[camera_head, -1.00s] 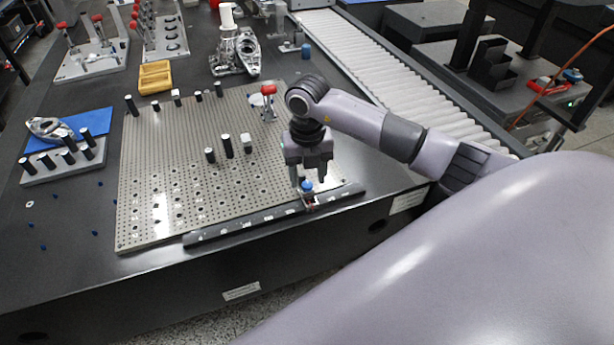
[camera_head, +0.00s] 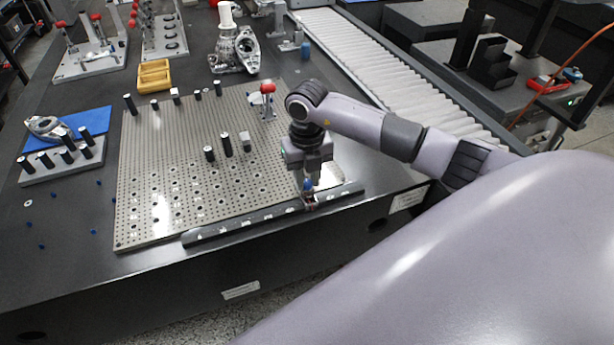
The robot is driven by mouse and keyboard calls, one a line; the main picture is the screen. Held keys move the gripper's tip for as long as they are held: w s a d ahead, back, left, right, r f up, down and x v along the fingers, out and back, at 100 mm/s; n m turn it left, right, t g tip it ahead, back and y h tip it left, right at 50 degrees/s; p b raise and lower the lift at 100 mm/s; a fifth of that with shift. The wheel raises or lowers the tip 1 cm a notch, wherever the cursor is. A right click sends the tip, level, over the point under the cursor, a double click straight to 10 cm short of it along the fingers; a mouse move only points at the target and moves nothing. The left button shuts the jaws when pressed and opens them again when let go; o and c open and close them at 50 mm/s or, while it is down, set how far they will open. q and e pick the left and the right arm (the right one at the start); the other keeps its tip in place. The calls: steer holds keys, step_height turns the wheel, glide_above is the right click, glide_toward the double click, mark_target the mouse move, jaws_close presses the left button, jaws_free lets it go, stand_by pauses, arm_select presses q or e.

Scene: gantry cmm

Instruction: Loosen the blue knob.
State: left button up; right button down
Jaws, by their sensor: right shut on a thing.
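The blue knob (camera_head: 308,184) sits on a small fixture at the dark numbered rail (camera_head: 245,222) along the front edge of the perforated plate. My right gripper (camera_head: 309,181) points down over the rail and is shut on the blue knob. The fingers hide part of the knob. My left gripper is not in view.
The perforated plate (camera_head: 150,200) carries black pins (camera_head: 227,145) and a red-topped clamp (camera_head: 267,90) behind my right gripper. A yellow tray (camera_head: 154,76) and a metal casting (camera_head: 235,50) stand farther back. A roller conveyor (camera_head: 370,65) runs along the right.

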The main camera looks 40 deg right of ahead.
mark_target(307, 183)
steer(key=c, duration=0.9)
jaws_free()
steer(key=shift+r, duration=3.65)
